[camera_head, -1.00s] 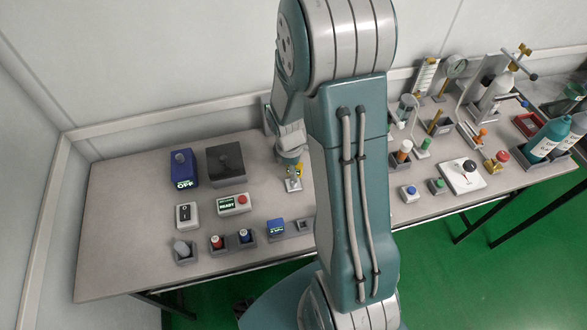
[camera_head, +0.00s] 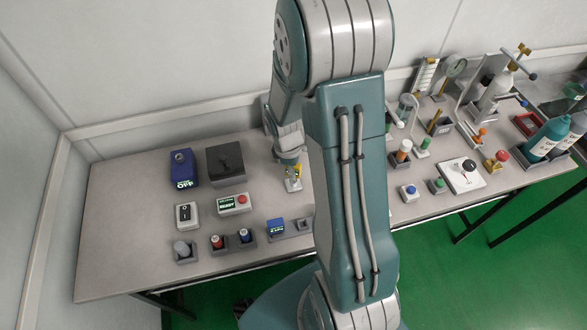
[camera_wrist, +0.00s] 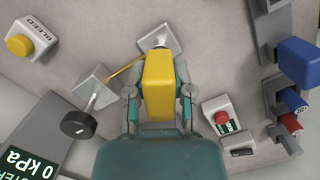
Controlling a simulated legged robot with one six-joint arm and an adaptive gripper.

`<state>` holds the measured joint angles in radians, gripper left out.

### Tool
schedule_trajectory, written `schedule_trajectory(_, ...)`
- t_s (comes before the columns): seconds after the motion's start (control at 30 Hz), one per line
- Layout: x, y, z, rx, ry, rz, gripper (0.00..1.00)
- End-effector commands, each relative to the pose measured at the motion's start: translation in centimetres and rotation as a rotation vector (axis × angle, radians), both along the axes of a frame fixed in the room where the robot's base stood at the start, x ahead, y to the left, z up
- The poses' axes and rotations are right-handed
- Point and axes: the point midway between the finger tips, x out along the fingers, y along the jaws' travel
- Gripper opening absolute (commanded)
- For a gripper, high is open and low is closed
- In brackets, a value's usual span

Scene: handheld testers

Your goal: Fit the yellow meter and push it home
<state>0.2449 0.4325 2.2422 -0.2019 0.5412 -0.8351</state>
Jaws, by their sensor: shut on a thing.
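The yellow meter (camera_wrist: 159,85) is a yellow block between the two fingers of my gripper (camera_wrist: 159,98) in the wrist view, and the gripper is shut on it. Just beyond its far end is a light grey square base with a metal post (camera_wrist: 159,42). The meter overlaps this base in the picture, and I cannot tell whether it touches or sits in it. In the head view a small part of the yellow meter (camera_head: 298,170) shows under my gripper, just above the pale base (camera_head: 293,185). My arm hides much of that area.
In the wrist view, a base with a black-ended lever (camera_wrist: 78,124) is close on the left, near a yellow BLEED button (camera_wrist: 20,45) and a 0 kPa display (camera_wrist: 40,150). A red-button box (camera_wrist: 222,120) is right. A blue block (camera_wrist: 299,62) stands in a holder farther right.

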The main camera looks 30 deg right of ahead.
Motion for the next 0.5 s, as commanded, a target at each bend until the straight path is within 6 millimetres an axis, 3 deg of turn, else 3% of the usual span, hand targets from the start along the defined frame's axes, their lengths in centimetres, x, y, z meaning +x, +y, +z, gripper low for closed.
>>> schedule_trajectory(0.5,-0.01,-0.01,-0.99,-0.001,0.001,0.0,0.0)
